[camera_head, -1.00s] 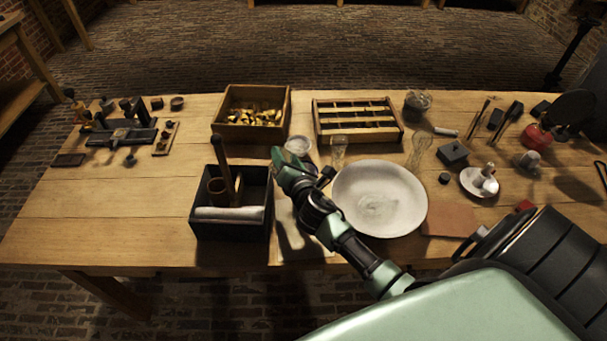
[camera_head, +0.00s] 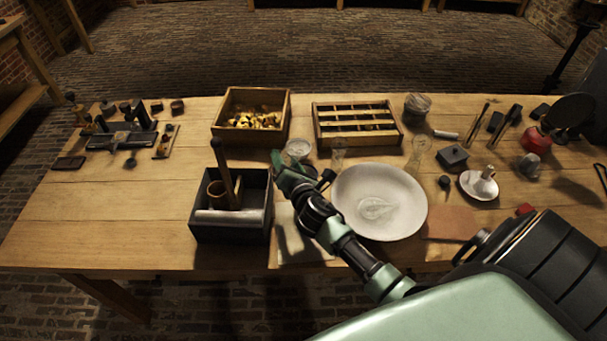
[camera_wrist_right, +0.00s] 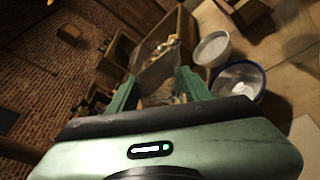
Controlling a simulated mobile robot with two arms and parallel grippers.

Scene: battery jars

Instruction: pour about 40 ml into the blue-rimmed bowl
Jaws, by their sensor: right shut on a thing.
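My right gripper (camera_head: 281,163) is over the table beside the black tray, with its fingers pointing away from me. In the wrist view its two green fingers (camera_wrist_right: 158,92) are shut on a clear glass vessel (camera_wrist_right: 156,62). Its fill level cannot be read, and in the head view it is hidden or too indistinct to make out. The blue-rimmed bowl (camera_wrist_right: 240,80) is right of the fingers in the wrist view, with something pale inside. It cannot be told apart surely in the head view. My left gripper is out of view.
A white bowl (camera_wrist_right: 212,48) stands beside the blue-rimmed one. A wooden box (camera_head: 216,131) of yellow pieces and a slatted rack (camera_head: 321,138) stand behind. A black tray (camera_head: 231,234) is left of my gripper, a large white dish (camera_head: 350,190) right. Clear glasses stand near the rack.

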